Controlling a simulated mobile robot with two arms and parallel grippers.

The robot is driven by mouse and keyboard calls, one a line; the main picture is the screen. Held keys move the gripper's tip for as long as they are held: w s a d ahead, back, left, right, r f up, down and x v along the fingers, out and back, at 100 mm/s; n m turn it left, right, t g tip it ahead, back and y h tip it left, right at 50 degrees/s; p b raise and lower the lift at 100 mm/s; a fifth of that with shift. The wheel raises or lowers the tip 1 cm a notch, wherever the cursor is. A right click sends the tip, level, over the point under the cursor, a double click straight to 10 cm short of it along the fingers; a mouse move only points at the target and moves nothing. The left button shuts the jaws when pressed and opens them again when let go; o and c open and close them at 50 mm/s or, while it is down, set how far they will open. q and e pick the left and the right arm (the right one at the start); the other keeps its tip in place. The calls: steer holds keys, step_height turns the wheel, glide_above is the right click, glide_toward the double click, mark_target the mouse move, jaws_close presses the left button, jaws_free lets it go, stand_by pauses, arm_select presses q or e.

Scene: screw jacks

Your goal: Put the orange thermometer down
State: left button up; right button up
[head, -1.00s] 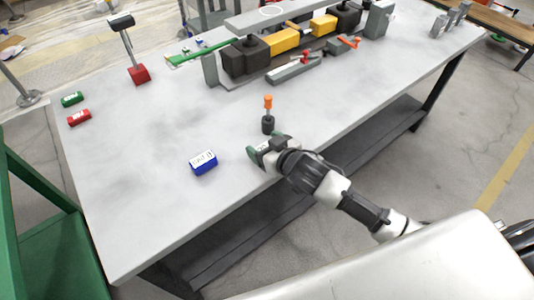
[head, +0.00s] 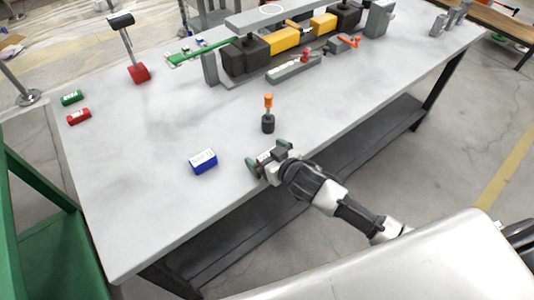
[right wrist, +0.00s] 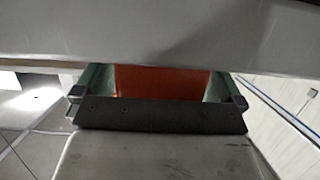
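The orange thermometer (right wrist: 160,82) shows in the right wrist view as an orange block between the green finger pads of my right gripper (right wrist: 160,90). Both pads appear to press on its sides. In the head view my right gripper (head: 266,157) is at the table's front edge, and a small pale face with a reddish edge shows between its fingers. I cannot tell whether the thermometer touches the table. My left gripper is not in view.
On the grey table (head: 150,200), a blue box (head: 203,162) sits left of the gripper and an orange-topped dark post (head: 268,113) stands behind it. Red (head: 79,117) and green (head: 72,98) boxes lie far left. The jack assembly (head: 290,45) fills the back. The front left is clear.

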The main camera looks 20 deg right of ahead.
steer(key=shift+s+r, duration=0.15)
steer(key=shift+r, duration=0.05)
steer(key=v, duration=1.1)
steer(key=shift+s+d, duration=0.2)
steer(key=shift+s, duration=0.15)
